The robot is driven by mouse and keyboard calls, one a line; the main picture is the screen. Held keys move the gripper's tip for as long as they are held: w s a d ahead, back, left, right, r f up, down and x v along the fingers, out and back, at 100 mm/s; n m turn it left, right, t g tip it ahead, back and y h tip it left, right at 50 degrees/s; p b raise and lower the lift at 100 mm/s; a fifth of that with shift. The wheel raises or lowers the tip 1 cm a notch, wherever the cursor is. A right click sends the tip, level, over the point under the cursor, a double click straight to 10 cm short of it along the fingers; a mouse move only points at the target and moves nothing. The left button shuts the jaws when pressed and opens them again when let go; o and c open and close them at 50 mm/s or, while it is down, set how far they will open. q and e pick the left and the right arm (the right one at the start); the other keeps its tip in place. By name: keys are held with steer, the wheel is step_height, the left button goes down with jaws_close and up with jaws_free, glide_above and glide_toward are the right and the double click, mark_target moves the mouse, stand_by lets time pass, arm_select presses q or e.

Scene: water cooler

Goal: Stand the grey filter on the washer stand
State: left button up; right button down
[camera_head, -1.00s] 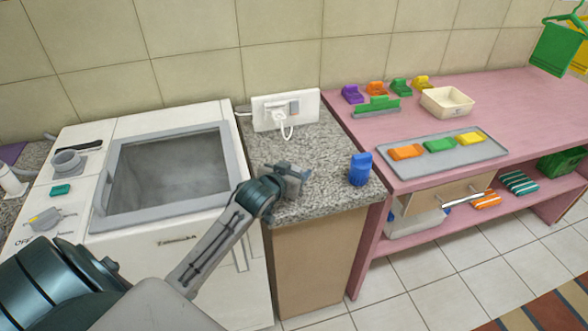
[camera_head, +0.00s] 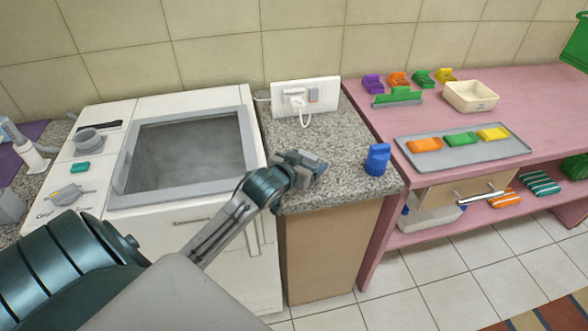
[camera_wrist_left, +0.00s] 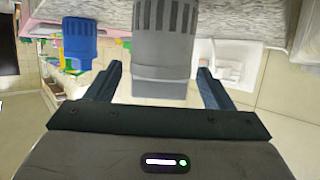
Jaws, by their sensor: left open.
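The grey filter (camera_wrist_left: 163,42) is a ribbed grey cylinder with a smooth narrower end. It fills the upper middle of the left wrist view, which appears upside down. My left gripper (camera_wrist_left: 158,83) is open, with the filter's narrow end in the gap between its fingers and a gap on both sides. In the head view my left gripper (camera_head: 318,166) is over the speckled counter, and the filter cannot be told apart from it. A grey round holder (camera_head: 88,143) stands on top of the white machine at left; I cannot tell whether it is the washer stand.
A blue filter (camera_head: 377,160) stands on the counter (camera_head: 345,140), right of my gripper; it also shows in the wrist view (camera_wrist_left: 79,42). A white socket box (camera_head: 305,96) is at the wall. The pink bench (camera_head: 540,110) holds a tray (camera_head: 467,152) and a cream bin (camera_head: 470,97).

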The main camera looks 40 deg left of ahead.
arm_select(q)
steer(key=v, duration=0.9)
steer(key=shift+b, duration=0.35)
steer(key=shift+s, duration=0.1)
stand_by(0.6)
